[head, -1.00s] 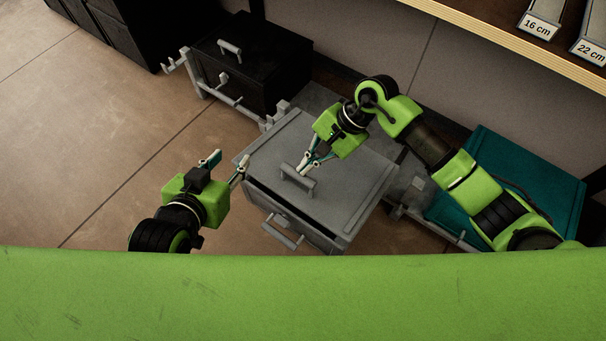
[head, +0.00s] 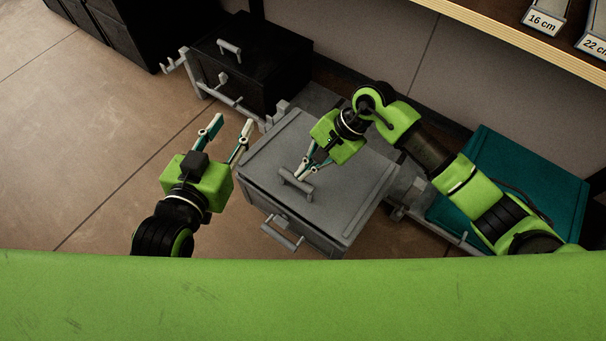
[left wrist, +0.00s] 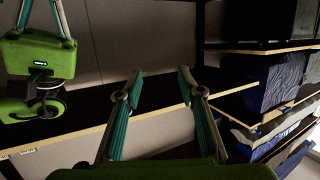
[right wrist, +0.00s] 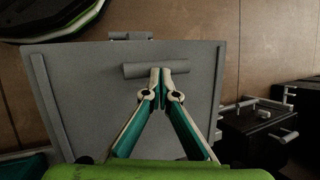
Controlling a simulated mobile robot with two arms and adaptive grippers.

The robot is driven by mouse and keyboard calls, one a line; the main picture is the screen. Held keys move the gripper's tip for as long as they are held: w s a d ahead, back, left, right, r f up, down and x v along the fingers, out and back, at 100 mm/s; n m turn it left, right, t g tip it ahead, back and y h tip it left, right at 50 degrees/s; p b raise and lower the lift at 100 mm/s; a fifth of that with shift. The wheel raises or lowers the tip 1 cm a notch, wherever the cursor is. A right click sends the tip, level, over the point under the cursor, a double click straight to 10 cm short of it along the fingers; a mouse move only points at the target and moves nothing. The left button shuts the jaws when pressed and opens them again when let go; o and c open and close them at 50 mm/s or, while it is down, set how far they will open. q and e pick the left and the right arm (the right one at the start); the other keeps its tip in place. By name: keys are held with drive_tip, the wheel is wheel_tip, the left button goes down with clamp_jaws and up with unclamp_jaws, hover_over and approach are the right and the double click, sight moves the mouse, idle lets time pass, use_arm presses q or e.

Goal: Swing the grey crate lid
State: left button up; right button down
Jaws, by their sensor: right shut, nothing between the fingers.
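The grey crate (head: 335,228) stands on the floor with its grey lid (head: 345,175) lying flat on top, looking closed. A bar handle (head: 296,187) sits on the lid; it also shows in the right wrist view (right wrist: 140,70). My right gripper (head: 302,174) is shut and empty, its tips right at the lid handle; whether they touch it I cannot tell. In the right wrist view the fingertips (right wrist: 160,71) meet over the handle bar. My left gripper (head: 231,122) is open and empty, left of the crate and clear of the lid.
A black crate (head: 255,75) stands behind on the left, beside a grey rail (head: 225,98). A teal crate (head: 510,190) stands at the right, behind my right arm. A wooden shelf (head: 520,45) overhangs at top right. Open floor (head: 90,140) lies left.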

drive_tip(key=shift+s+a+f, duration=0.1)
drive_tip(key=shift+s+f, duration=0.1)
drive_tip(key=shift+f, duration=0.25)
drive_tip(key=shift+s+a+f+b, duration=0.15)
drive_tip(key=shift+f+b, duration=0.15)
drive_tip(key=shift+b, duration=0.25)
use_arm(q)
wheel_tip(320, 180, up, 6)
drive_tip(key=w+d+t+h, duration=0.1)
drive_tip(key=t, duration=0.2)
